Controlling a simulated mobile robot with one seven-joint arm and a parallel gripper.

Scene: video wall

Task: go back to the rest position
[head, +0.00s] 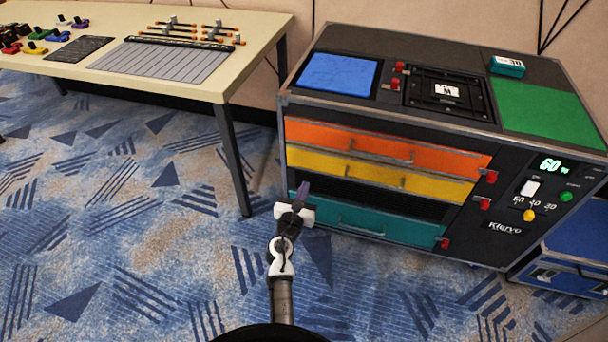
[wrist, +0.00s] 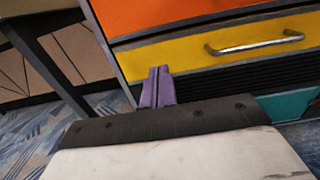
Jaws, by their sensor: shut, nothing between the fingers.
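My gripper (head: 303,191) is in front of the left side of a black cabinet (head: 330,111), at about the height between its yellow and teal drawers. In the wrist view my gripper (wrist: 158,75) shows two purple fingers pressed together with nothing between them. The fingertips appear in front of the lower left corner of the yellow drawer (wrist: 158,60). I cannot tell if they touch the cabinet. The orange drawer (head: 350,139), yellow drawer (head: 330,167) and teal drawer (head: 375,217) look closed. A dark gap lies between the yellow and teal drawers.
A beige table (head: 247,55) with clips and tools stands at the left, its leg (head: 235,160) close to my arm. A blue case (head: 575,245) stands at the right. A teal box (head: 507,66) lies on the cabinet top. The carpet (head: 130,235) in the left foreground is clear.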

